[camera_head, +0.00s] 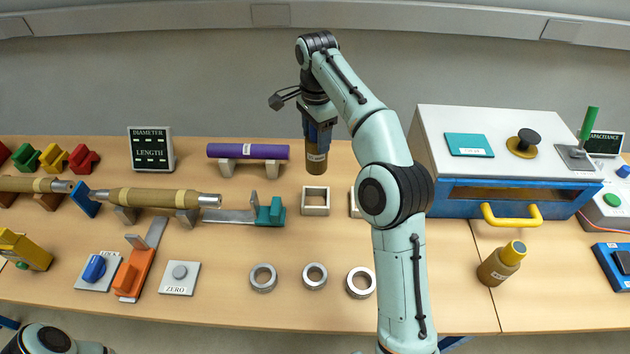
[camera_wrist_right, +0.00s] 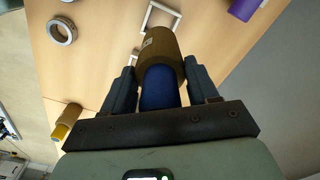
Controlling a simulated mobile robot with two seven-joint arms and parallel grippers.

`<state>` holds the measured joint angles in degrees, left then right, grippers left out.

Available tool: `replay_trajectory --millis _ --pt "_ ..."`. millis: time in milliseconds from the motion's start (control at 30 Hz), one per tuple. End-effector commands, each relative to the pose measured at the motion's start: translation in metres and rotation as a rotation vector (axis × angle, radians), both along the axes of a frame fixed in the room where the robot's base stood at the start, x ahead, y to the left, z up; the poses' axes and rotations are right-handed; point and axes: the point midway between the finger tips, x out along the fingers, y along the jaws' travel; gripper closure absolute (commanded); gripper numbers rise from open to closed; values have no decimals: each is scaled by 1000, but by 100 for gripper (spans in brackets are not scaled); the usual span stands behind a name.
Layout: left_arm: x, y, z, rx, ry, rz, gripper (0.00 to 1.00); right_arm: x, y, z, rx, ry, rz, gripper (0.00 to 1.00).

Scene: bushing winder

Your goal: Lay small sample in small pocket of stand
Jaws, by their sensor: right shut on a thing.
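My right gripper (camera_head: 318,128) is shut on a brown cylindrical sample (camera_head: 316,154) with a white label. It holds the sample upright over the back of the table, above and behind a square metal frame (camera_head: 315,211). In the right wrist view the sample (camera_wrist_right: 152,50) sits with its blue end (camera_wrist_right: 160,86) between the fingers. A second brown sample (camera_head: 497,268) with a yellow end lies tilted at the right. A second square frame (camera_head: 353,205) is mostly hidden by my right arm. I cannot tell which piece is the small pocket. My left gripper is out of view.
Three metal rings (camera_head: 314,276) lie in front of the frames. A purple roller (camera_head: 248,151) rests on supports at the back left. A wound bushing (camera_head: 155,198) lies on blocks at left. A large box with a yellow handle (camera_head: 515,216) stands at right.

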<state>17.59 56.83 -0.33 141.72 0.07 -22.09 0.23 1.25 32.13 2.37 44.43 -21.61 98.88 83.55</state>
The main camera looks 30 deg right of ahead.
Motion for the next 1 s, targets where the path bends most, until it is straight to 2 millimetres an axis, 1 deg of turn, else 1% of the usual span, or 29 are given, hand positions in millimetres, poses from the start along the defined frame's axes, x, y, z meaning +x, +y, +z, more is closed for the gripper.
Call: replay_trajectory --millis 300,400,633,833,900,1000 --pt "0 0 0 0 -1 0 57 -1 0 -72 2 3 -1 100" --pt "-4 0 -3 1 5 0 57 -1 0 -91 2 2 0 100" --pt "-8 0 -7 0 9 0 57 -1 0 -110 1 1 0 100" --pt "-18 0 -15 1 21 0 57 -2 0 -146 2 4 -2 100" --pt "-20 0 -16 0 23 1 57 -1 0 -155 2 3 -1 100" --pt "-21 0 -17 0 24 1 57 0 0 -160 1 -1 0 100"
